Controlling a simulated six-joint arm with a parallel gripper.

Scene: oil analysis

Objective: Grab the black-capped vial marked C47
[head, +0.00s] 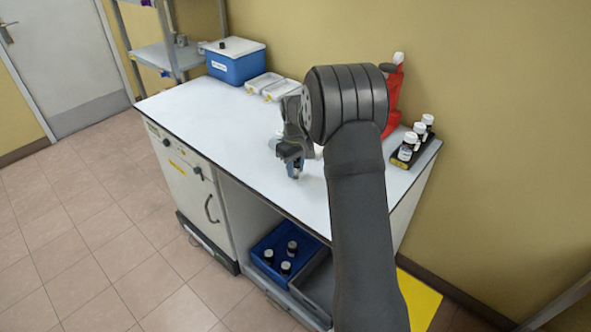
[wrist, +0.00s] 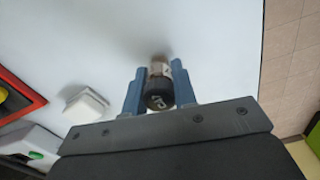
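A vial with a black cap (wrist: 159,96) is between the two fingers of my gripper (wrist: 158,80) in the wrist view. Pale marks show on the cap, but I cannot read them. Its lighter body (wrist: 158,67) points away from the camera, between the fingertips. The fingers are very close to its sides; I cannot tell whether they press on it. In the head view my gripper (head: 294,168) points down low over the white worktop (head: 215,118), and the vial is mostly hidden there.
A black rack (head: 424,147) with several white-capped bottles stands at the right end. A red container (head: 393,100) is behind my arm. White trays (head: 264,83) and a blue box (head: 237,66) stand at the back left. A blue bin (head: 270,250) with bottles is below. The worktop's left is clear.

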